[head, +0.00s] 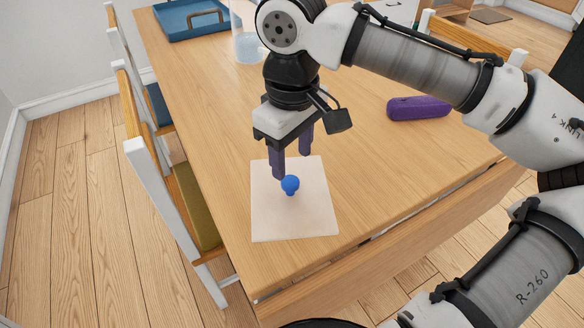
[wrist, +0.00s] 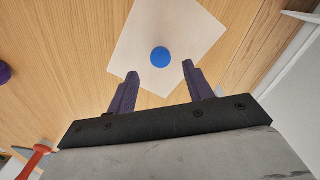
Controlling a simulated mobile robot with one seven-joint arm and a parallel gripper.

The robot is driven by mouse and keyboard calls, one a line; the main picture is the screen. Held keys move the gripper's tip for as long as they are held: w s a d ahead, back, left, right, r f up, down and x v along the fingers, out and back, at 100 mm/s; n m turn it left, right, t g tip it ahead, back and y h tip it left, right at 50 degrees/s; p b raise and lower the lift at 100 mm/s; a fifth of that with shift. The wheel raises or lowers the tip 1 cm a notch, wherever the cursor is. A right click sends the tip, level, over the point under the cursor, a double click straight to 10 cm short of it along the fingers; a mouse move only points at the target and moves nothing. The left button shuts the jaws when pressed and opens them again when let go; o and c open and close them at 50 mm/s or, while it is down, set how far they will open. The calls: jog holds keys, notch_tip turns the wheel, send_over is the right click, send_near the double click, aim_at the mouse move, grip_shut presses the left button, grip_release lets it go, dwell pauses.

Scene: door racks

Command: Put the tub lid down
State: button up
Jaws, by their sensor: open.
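The tub lid (head: 270,220) is a flat, pale square with a round blue knob (head: 290,184) at its middle. It lies flat on the wooden table near the front edge. The lid also shows in the wrist view (wrist: 135,60), with its knob (wrist: 160,56) just beyond the fingertips. My gripper (head: 293,165) points down over the back part of the lid, with its purple fingers apart. In the wrist view my gripper (wrist: 160,70) has nothing between its fingers, and the knob lies ahead of the gap.
A purple case (head: 419,108) lies on the table at the right. A blue tray (head: 192,18) and a clear container (head: 246,42) stand at the back. Chairs (head: 180,190) line the left edge. The table (head: 200,100) is bare left of the lid.

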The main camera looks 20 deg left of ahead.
aim_at(292, 182)
notch_tip(292, 182, up, 5)
jog(key=shift+p, duration=0.3)
